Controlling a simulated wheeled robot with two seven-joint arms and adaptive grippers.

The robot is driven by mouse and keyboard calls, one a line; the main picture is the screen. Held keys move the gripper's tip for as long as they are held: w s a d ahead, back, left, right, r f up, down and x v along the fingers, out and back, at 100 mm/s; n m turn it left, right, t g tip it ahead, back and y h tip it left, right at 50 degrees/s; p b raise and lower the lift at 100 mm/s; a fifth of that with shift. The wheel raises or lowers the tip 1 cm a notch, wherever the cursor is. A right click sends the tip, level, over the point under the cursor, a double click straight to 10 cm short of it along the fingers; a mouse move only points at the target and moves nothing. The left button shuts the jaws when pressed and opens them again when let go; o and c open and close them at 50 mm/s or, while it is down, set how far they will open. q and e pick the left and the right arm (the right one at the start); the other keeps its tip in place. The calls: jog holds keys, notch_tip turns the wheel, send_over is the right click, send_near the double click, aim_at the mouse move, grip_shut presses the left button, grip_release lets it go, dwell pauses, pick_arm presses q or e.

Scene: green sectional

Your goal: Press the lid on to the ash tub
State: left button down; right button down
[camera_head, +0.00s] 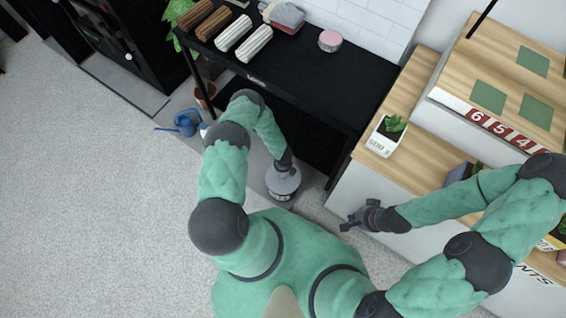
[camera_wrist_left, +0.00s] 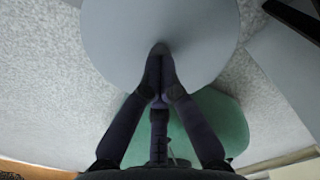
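The ash tub (camera_head: 284,194) is a grey round tub with dark marking on its side, standing on the floor by the black table. A grey round lid (camera_wrist_left: 160,20) fills the top of the left wrist view. In the head view the lid is on top of the tub; I cannot tell whether it is fully seated. My left gripper (camera_wrist_left: 160,50) points down at the lid with its fingertips together, at or just above its surface. I see nothing between the fingers. My right gripper (camera_head: 347,222) hangs empty to the right of the tub; its finger opening is unclear.
A black table (camera_head: 325,75) with rolled towels (camera_head: 236,35) and a pink-topped tin (camera_head: 330,41) stands behind the tub. A blue watering can (camera_head: 184,123) is on the floor at left. A wooden-topped counter (camera_head: 410,100) with a potted plant (camera_head: 387,132) stands at right. The left floor is open.

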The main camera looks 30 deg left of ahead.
dwell(0.6)
pick_arm(q)
jog(key=shift+r+p, duration=1.35)
jog(key=shift+r, duration=0.15)
jog(key=s+d+r+n+h+p, duration=0.1)
jog(key=s+d+r+n, duration=0.2)
jog(key=r+n, duration=0.6)
jog(key=s+d+r+n+h+p, duration=0.1)
jog(key=s+d+r+n, duration=0.3)
jog(key=r+n, duration=0.5)
jog(key=s+d+r+n+h+p, duration=0.2)
jog(key=s+d+r+n, duration=0.2)
jog(key=r, duration=1.1)
jog(key=d+n, duration=0.3)
jog(key=n, duration=0.2)
jog(key=shift+s+d+p, duration=0.15)
jog(key=shift+d+p, duration=0.15)
jog(key=shift+p, duration=0.05)
jog(key=shift+r, duration=0.1)
